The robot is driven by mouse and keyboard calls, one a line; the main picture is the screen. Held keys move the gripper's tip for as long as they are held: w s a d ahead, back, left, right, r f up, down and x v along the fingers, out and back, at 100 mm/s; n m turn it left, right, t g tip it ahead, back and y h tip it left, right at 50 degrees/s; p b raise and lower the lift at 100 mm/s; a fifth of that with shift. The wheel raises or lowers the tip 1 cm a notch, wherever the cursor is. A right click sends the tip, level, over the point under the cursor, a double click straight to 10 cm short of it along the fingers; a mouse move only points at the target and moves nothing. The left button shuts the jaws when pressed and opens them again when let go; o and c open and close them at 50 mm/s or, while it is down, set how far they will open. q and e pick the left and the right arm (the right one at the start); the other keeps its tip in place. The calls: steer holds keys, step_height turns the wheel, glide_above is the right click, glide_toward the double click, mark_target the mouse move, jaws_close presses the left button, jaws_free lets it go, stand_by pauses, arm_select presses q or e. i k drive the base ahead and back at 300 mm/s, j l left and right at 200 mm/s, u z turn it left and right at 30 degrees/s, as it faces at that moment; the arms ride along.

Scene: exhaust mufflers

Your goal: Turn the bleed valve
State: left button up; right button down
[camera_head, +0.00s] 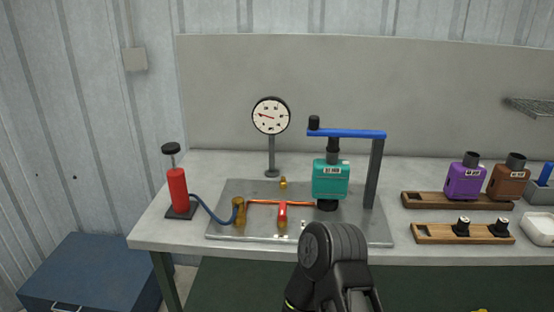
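A metal plate (350,232) on the bench carries a copper pipe (262,202) with fittings. A red-handled valve (282,214) sits on the pipe, its handle pointing toward the front of the bench. A larger brass fitting (238,212) joins the blue hose at the left end of the pipe. A small brass fitting (283,183) stands behind the pipe. I cannot tell for certain which one is the bleed valve. A black part of my arm rises at the bottom centre, in front of the plate's front edge. No gripper fingers show.
A red hand pump (178,190) stands left, with a gauge (271,116) behind the plate. A teal muffler (330,180) sits under a blue lever (346,133). Purple (464,182) and brown (506,181) mufflers stand on a wooden rack at right. A blue chest (90,268) stands at lower left.

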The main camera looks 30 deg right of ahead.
mark_target(282, 211)
steer(key=z, duration=1.5)
steer(key=i+j, duration=0.05)
steer(key=j, duration=0.05)
